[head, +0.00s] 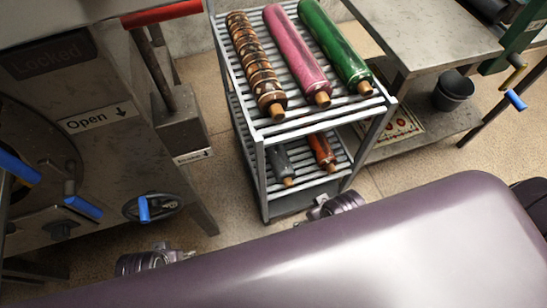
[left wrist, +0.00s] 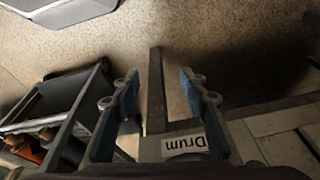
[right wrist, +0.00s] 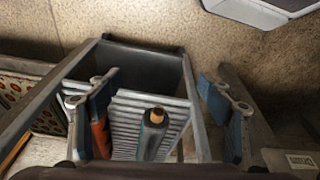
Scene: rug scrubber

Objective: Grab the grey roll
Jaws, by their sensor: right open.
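The grey roll (head: 279,162) lies on the lower shelf of a metal rack (head: 262,165), left of an orange-red roll (head: 321,151). In the right wrist view the grey roll (right wrist: 153,135) shows end-on with its tan tip, between and below the fingers of my right gripper (right wrist: 156,88). That gripper is open and empty, in front of the rack; the orange-red roll (right wrist: 101,134) is partly behind its left finger. My left gripper (left wrist: 159,76) is open and empty, in front of a metal bar with a "Drum" label (left wrist: 185,145).
The upper shelf holds a patterned roll (head: 254,62), a pink roll (head: 297,52) and a green roll (head: 334,45) above the lower shelf. A machine (head: 100,110) with levers stands left. A metal table (head: 430,35) stands right. Floor is bare before the rack.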

